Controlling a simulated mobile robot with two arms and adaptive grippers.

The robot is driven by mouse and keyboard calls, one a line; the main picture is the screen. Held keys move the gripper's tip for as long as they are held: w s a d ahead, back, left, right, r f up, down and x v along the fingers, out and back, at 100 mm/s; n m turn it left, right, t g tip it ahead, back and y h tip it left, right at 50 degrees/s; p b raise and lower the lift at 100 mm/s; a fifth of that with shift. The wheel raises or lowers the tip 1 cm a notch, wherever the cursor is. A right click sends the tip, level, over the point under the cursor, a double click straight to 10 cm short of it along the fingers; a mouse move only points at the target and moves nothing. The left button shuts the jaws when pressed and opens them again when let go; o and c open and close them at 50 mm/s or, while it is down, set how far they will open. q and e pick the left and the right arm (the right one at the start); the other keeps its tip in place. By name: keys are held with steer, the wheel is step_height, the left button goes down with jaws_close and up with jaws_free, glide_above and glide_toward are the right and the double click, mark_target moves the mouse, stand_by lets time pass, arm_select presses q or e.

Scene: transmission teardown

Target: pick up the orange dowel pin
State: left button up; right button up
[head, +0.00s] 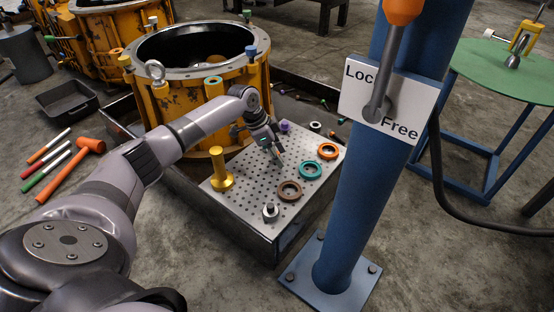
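I cannot make out an orange dowel pin with certainty. My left gripper (279,158) points down over the perforated metal plate (245,202), close to its surface. Its fingers are small and dark here, so I cannot tell whether they are open or hold anything. On the plate, an orange ring (328,150) lies right of the gripper, a teal ring (311,170) in front of it and a brown ring (289,191) nearer. A purple piece (284,127) stands just behind the gripper. My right gripper is out of view.
A yellow flanged part (218,171) and a silver part (270,211) stand on the plate. A large yellow housing (190,102) is behind. A blue column (349,205) rises on the right. An orange mallet (72,170) and a black bin (67,101) lie on the left floor.

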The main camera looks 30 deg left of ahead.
arm_select(q)
jaws_close()
stand_by(0.3)
steer(key=shift+r, duration=0.15)
